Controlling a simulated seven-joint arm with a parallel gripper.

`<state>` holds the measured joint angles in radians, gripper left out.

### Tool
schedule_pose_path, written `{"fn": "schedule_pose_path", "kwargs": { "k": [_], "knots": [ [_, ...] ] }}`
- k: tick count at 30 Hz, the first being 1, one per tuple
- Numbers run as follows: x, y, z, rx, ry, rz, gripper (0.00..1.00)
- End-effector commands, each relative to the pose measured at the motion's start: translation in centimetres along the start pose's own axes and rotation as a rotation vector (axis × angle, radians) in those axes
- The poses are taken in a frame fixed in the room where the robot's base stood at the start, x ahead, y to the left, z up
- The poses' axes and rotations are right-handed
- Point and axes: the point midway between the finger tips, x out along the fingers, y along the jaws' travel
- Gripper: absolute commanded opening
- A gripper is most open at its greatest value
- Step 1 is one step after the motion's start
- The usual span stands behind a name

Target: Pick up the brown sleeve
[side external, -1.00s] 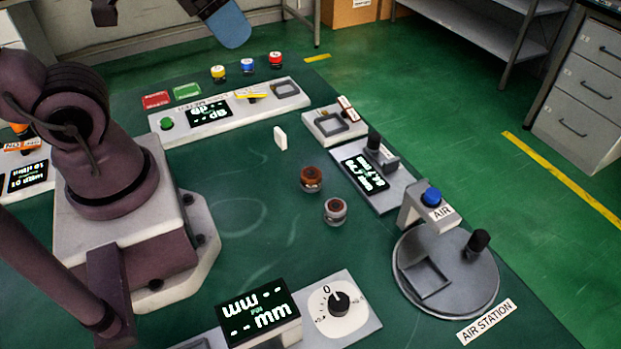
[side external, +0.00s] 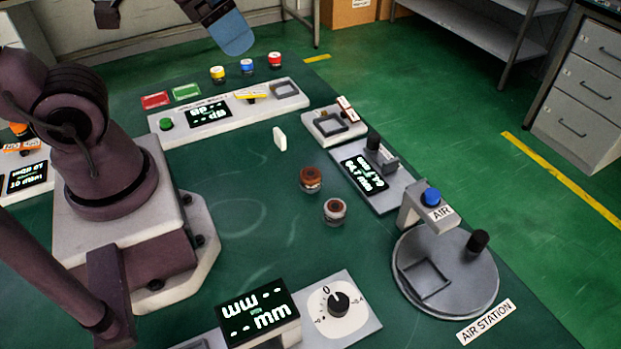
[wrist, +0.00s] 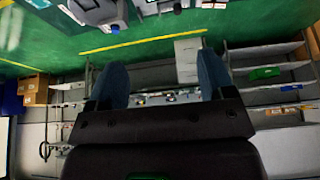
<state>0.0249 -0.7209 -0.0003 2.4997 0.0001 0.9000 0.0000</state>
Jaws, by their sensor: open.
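A small round piece with a brown upper part (side external: 311,177), which looks like the brown sleeve, stands upright on the green table. A similar grey piece with a dark red-brown top (side external: 334,211) stands just in front of it, apart from it. My gripper (wrist: 160,82) is open, with its two blue fingers spread wide and nothing seen between them. In the side view a blue finger (side external: 233,35) shows at the top, high up and well away from both pieces. The wrist view points out toward the room and does not clearly show the sleeve.
A round air station (side external: 450,285) stands at the right. A display block with a dial (side external: 340,303) is in front, and a long panel (side external: 225,112) lies behind. The table left of the pieces is clear.

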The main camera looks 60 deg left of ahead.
Motion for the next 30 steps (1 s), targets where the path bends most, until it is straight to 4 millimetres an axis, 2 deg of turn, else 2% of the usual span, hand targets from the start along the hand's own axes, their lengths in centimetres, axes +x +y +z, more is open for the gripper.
{"fn": "schedule_pose_path", "kwargs": {
  "k": [7, 14, 18, 24, 30],
  "knots": [
    [6.3, 2.4, 2.4, 0.22, -0.337, -0.017, 0.76],
    [11.6, 2.3, 6.7, 0.611, -0.719, -0.166, 0.76],
    [14.0, 1.4, 8.9, 0.891, -0.923, -0.279, 0.76],
    [17.4, 0.4, 10.9, 1.347, -1.135, -0.456, 0.76],
    [21.8, 0.7, 12.1, 1.863, -1.191, -0.621, 0.76]
  ]
}}
